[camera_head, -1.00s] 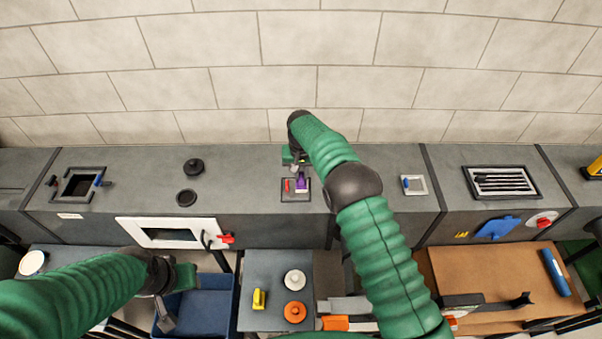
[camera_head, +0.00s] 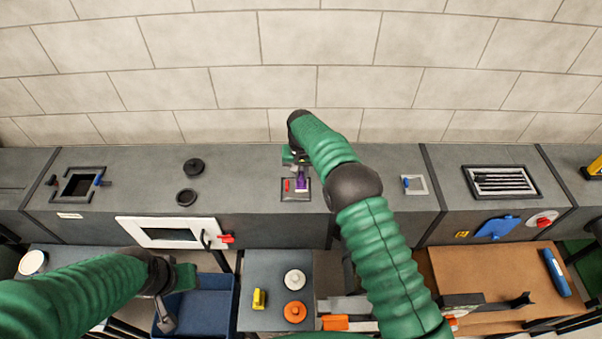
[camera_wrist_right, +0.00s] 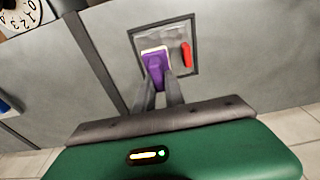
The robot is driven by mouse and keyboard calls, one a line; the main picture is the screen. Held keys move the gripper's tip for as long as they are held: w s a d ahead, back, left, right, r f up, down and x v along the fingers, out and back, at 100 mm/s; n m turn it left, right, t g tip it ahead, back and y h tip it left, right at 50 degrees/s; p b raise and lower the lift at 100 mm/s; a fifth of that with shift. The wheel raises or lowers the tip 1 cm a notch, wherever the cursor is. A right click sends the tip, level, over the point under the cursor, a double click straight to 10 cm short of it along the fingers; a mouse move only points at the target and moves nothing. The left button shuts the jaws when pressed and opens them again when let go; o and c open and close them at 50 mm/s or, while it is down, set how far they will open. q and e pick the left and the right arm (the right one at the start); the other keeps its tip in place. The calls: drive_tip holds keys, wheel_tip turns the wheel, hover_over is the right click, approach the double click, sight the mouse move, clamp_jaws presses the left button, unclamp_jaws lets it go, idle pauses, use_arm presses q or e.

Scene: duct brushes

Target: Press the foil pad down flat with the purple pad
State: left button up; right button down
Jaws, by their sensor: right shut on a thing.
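The foil pad (camera_wrist_right: 174,41) is a crinkled grey patch inside a dark square frame on top of the duct; its frame also shows in the head view (camera_head: 289,198). The purple pad (camera_wrist_right: 155,65) has a pale edge and lies over the left part of the foil in the wrist view; it also shows in the head view (camera_head: 302,184). My right gripper (camera_wrist_right: 165,80) is shut on the purple pad. Whether the pad presses on the foil or hovers just above it, I cannot tell. My left gripper (camera_head: 172,300) hangs over a blue bin at lower left; its fingers are unclear.
A red handle (camera_wrist_right: 186,55) stands beside the purple pad within the frame. A black knob (camera_head: 194,166) and a dark ring (camera_head: 186,197) sit to the left on the duct.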

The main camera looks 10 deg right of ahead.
drive_tip(key=shift+s+f, duration=0.15)
drive_tip(key=shift+w+r+p, duration=0.2)
drive_tip(key=shift+r+p, duration=0.5)
drive_tip(key=shift+r, duration=0.4)
wheel_tip(320, 180, up, 5)
drive_tip(key=p, duration=0.2)
drive_tip(key=shift+p, duration=0.35)
